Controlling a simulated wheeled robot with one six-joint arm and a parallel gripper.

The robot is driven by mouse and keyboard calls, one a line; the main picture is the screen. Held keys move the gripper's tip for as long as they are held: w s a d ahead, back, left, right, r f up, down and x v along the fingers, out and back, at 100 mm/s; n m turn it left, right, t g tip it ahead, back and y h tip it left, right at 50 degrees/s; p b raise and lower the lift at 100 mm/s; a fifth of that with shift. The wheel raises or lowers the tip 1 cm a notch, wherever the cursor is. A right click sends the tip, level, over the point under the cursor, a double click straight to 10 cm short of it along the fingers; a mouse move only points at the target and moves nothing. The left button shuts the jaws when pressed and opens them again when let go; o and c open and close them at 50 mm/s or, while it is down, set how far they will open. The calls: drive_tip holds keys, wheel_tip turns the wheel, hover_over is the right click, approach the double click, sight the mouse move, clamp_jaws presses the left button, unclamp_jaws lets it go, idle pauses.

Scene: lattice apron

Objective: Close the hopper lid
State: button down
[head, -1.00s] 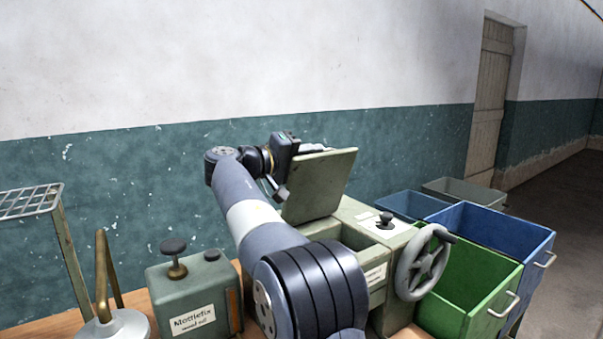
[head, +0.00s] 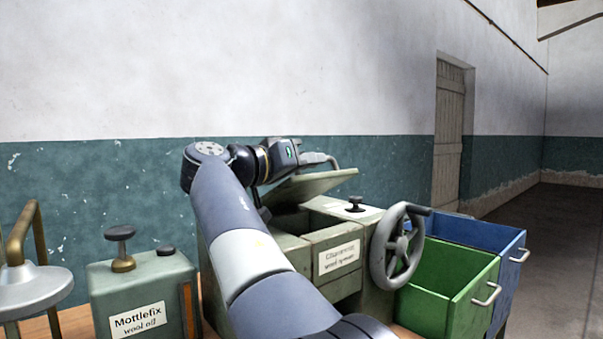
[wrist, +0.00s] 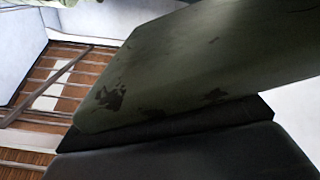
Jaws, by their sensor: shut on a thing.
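The hopper lid (head: 312,187) is a flat green-grey panel, partly open and tilted low over the hopper (head: 290,243) of the green machine. My gripper (head: 325,161) is at the lid's upper side and is shut on the lid; the exact grip is hard to make out in the head view. In the wrist view the worn, dark-patched lid (wrist: 200,75) fills the middle and right, above a dark gripper part at the bottom. My arm hides part of the hopper's left side.
A handwheel (head: 398,247) and a black knob (head: 355,204) are on the machine's right. Green (head: 470,300) and blue (head: 508,246) bins stand beyond. A Mottlefix wool oil can (head: 140,293) and a metal lamp-like item (head: 30,285) stand at left.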

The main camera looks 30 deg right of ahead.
sight(296, 183)
drive_tip(key=shift+s+d+f+m+b, duration=0.1)
drive_tip(key=shift+s+f+m+b, duration=0.5)
drive_tip(key=shift+f+b, duration=0.3)
drive_tip(key=shift+r, duration=0.1)
drive_tip(key=c, duration=1.5)
unclamp_jaws()
drive_tip(key=s+a+p, duration=0.1)
drive_tip(key=s+a, duration=0.1)
drive_tip(key=a, duration=0.8)
drive_tip(key=shift+a, duration=0.3)
drive_tip(key=shift+d, duration=0.1)
